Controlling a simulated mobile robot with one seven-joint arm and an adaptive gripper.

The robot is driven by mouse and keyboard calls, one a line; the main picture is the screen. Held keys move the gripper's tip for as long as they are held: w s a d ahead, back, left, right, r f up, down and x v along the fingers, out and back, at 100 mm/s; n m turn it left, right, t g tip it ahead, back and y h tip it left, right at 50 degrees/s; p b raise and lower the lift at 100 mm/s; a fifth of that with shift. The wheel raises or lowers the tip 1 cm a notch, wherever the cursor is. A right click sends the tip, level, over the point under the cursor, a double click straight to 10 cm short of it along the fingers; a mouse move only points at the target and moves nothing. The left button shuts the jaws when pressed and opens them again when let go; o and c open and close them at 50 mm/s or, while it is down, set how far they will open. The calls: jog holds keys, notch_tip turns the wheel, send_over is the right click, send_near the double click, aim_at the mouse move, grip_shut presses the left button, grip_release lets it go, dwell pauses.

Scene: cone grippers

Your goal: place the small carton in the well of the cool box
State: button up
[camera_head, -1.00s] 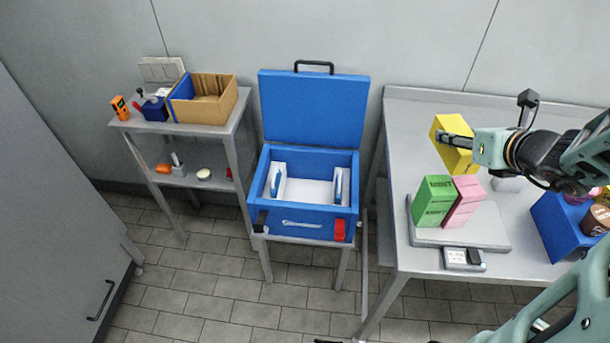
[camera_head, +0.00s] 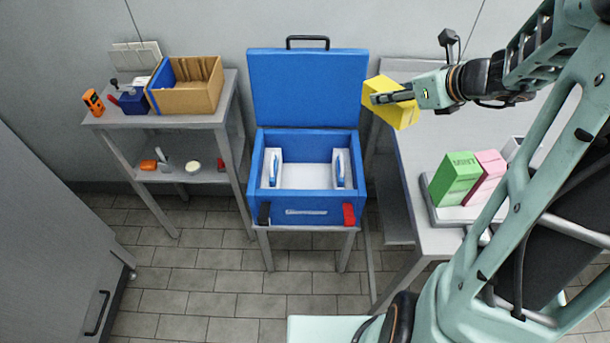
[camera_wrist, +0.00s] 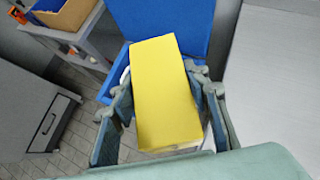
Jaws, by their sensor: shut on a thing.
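My gripper (camera_head: 398,96) is shut on a yellow carton (camera_head: 384,90) and holds it in the air, tilted, between the cool box and the right-hand table. In the wrist view the yellow carton (camera_wrist: 163,92) sits between the two fingers and hides part of the cool box behind it. The blue cool box (camera_head: 305,212) stands on a low stand, left of my gripper, with its lid (camera_head: 307,88) raised. Its pale well (camera_head: 307,176) is open, with a white upright piece at each side. No carton shows in the well.
A green carton (camera_head: 454,178) and a pink carton (camera_head: 487,175) stand on a tray on the right-hand table (camera_head: 425,146). A shelf unit (camera_head: 181,121) at the left bears a cardboard box (camera_head: 187,98). The raised lid stands beside the held carton.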

jog(key=w+a+f+n+g+h+b, duration=0.25)
jog(key=a+f+n+b, duration=0.3)
jog(key=f+n, duration=0.4)
jog(key=w+a+f+n+g+h+b, duration=0.1)
jog(key=w+a+f+n+g+b, duration=0.15)
jog(key=a+f+n+b, duration=0.5)
jog(key=w+a+f+n+g+h+b, duration=0.1)
jog(key=w+a+f+n+b, duration=0.2)
jog(key=f+n, duration=0.85)
jog(key=w+a+f+n+y+b, duration=0.1)
jog(key=f+n+y+b, duration=0.1)
jog(key=f+n, duration=0.3)
jog(key=w+a+f+n+y+b, duration=0.1)
jog(key=f+n+b, duration=0.3)
jog(key=f, duration=0.4)
jog(key=w+a+f+n+y+b, duration=0.1)
jog(key=f+n+y+b, duration=0.1)
jog(key=f+n+b, duration=0.3)
jog(key=shift+w+a+f+n+y, duration=0.15)
jog(key=shift+w+f+n+y, duration=0.05)
jog(key=shift+f, duration=0.2)
jog(key=shift+w+a+f+n+y, duration=0.15)
jog(key=shift+w+f, duration=0.05)
jog(key=shift+f, duration=0.15)
jog(key=o, duration=1.4)
jog(key=p+v, duration=0.2)
jog(key=v, duration=1)
